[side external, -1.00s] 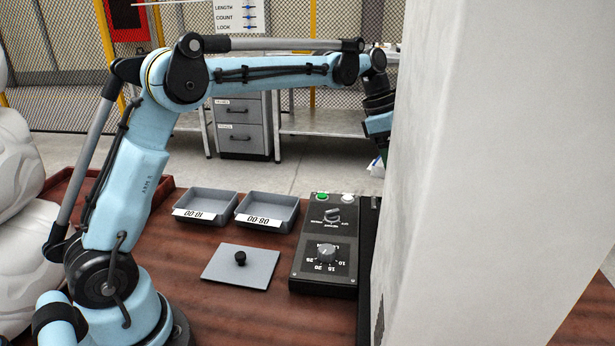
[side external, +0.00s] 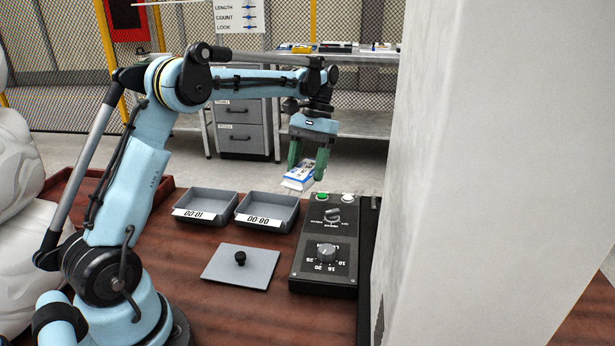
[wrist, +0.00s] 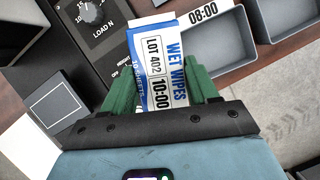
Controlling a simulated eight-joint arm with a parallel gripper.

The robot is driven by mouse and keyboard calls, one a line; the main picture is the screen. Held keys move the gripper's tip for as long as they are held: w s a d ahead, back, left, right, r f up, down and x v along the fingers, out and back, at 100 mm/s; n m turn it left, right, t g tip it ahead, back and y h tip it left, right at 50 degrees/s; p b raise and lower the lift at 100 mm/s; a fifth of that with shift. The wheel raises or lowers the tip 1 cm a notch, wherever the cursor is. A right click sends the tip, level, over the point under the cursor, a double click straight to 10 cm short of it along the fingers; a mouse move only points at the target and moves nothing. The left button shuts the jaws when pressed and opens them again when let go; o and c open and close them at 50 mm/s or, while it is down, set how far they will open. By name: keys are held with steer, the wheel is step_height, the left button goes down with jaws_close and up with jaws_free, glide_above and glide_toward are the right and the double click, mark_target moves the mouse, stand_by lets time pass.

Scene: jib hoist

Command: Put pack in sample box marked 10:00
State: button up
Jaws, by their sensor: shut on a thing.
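My gripper (side external: 307,172) is shut on a white and blue wet wipes pack (side external: 298,177), held in the air behind the control box. In the wrist view the pack (wrist: 160,60) sits between the green fingers, its label reading LOT 402 and 10:00. The grey sample box marked 10:00 (side external: 193,214) is the left one on the table, its label upside down in the side view. The sample box marked 08:00 (side external: 258,222) stands just right of it. Both look empty.
A black control box (side external: 326,260) with knobs stands right of the boxes. A grey plate with a black knob (side external: 240,270) lies in front of them. A white column (side external: 490,170) blocks the right side. A red tray (side external: 60,190) is at the left.

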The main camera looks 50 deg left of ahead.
steer(key=s+a+f+m+y, duration=0.2)
steer(key=s+a+m+y, duration=0.3)
steer(key=s+a+m, duration=0.55)
steer(key=m+t, duration=0.1)
steer(key=m, duration=0.3)
glide_above(204, 210)
steer(key=w+d, duration=0.1)
steer(key=f, duration=0.6)
steer(key=shift+w+d+f, duration=0.1)
steer(key=shift+d+f, duration=0.1)
steer(key=shift+f, duration=2.15)
steer(key=o, duration=0.9)
steer(key=shift+f, duration=0.1)
